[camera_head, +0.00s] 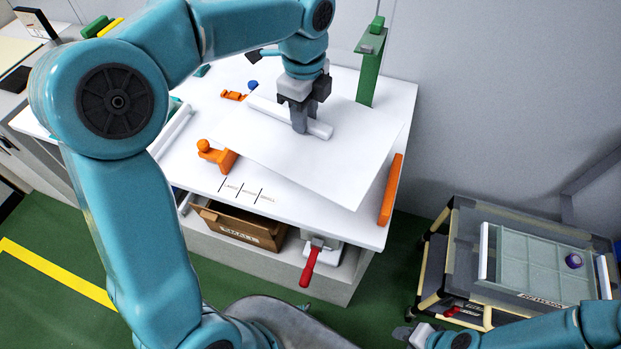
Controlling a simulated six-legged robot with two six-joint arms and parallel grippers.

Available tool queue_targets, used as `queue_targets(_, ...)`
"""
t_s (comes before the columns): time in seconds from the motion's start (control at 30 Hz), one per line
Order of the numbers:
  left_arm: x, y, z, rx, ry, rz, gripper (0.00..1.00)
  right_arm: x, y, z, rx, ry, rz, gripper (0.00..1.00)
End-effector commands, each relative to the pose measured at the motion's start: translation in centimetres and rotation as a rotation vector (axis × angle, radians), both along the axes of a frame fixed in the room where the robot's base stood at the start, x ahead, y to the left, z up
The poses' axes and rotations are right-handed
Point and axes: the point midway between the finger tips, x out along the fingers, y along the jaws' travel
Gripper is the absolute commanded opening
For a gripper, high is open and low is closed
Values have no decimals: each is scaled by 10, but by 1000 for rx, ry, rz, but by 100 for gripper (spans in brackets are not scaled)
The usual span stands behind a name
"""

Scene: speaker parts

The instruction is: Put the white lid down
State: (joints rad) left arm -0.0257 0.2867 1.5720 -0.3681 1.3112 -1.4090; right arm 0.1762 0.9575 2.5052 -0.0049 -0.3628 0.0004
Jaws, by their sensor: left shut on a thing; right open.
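The white lid (345,172) is a large flat white panel with a raised bar handle (320,130) on top. It is over the right part of the white table. My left gripper (301,128) comes down from above and is shut on the handle. I cannot tell whether the lid touches the table or hangs just above it; it hides what is under it. My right gripper (410,334) is low at the bottom edge, open, away from the lid and partly cut off.
The white table (290,212) has an orange block (391,190) at its right edge, an orange clamp (217,157) on the left and a green upright (370,70) behind the lid. A cardboard box (240,228) is below. A dark cart with a clear divided tray (525,262) stands right.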

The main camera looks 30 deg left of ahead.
Motion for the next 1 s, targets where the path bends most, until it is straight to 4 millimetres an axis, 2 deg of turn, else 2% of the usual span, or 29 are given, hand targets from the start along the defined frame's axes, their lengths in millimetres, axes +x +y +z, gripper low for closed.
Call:
queue_targets(0.03,-2,3,0,-2,-2,-57,0,0,0,-6,0,0,0,43)
queue_targets(0.17,-5,7,4,-5,1,-164,0,0,0,-9,0,-1,0,43)
queue_targets(0.27,-6,7,-9,-6,5,-192,0,0,0,-11,0,-1,0,43)
queue_targets(0.6,-3,5,-107,-6,9,-194,0,0,0,-17,0,-1,0,43)
queue_targets(0.7,-2,5,-130,-6,7,-193,0,0,0,-18,0,-1,0,43)
queue_targets(1.0,-1,5,-166,-6,5,-193,0,0,0,-19,0,-1,0,43)
